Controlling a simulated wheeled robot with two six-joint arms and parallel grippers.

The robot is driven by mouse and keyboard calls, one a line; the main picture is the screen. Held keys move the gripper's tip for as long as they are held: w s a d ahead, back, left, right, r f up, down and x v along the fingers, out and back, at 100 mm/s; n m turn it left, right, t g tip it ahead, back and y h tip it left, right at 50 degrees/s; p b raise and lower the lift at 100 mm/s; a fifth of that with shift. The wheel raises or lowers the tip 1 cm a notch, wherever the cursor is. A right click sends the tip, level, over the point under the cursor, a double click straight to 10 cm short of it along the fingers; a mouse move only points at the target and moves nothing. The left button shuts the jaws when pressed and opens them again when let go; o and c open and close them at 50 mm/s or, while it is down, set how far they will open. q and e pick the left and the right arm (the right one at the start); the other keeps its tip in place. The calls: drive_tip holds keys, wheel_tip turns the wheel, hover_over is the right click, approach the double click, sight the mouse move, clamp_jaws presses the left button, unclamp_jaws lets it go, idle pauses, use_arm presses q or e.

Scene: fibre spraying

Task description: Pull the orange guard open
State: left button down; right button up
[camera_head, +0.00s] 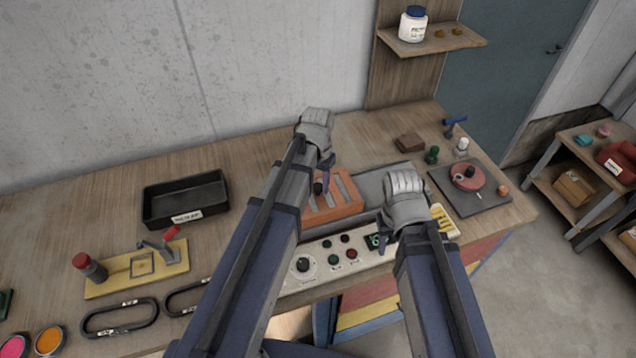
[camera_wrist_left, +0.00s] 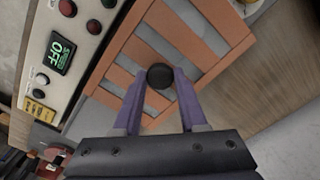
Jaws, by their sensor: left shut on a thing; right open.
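The orange guard (camera_head: 345,204) is a slatted frame on the machine on the table. It also shows in the left wrist view (camera_wrist_left: 214,62), filling the middle. A black round knob (camera_wrist_left: 159,76) stands on the guard. My left gripper (camera_head: 320,186) has its purple fingers closed on the knob, one on each side, as the left wrist view (camera_wrist_left: 158,84) shows. My right gripper (camera_head: 380,238) is open and empty over the front right of the machine, by the control panel's display. My left arm hides the left part of the guard.
The control panel (camera_head: 322,257) with a dial, buttons and a green display runs along the front. A grey plate (camera_head: 497,200) with a red round device lies at right. A black tray (camera_head: 186,200) and a yellow fixture (camera_head: 118,283) stand at left.

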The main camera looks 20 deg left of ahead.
idle(0.8)
use_arm(q)
drive_tip(key=w+d, duration=0.4)
drive_tip(key=d, duration=0.2)
drive_tip(key=w+d, duration=0.4)
drive_tip(key=d, duration=0.2)
drive_tip(key=w+d, duration=0.4)
drive_tip(key=d, duration=0.2)
drive_tip(key=shift+w, duration=0.1)
drive_tip(key=shift+c, duration=2.2)
unclamp_jaws()
wheel_tip(320, 180, up, 8)
drive_tip(key=p, duration=0.7)
drive_tip(key=shift+p, duration=0.4)
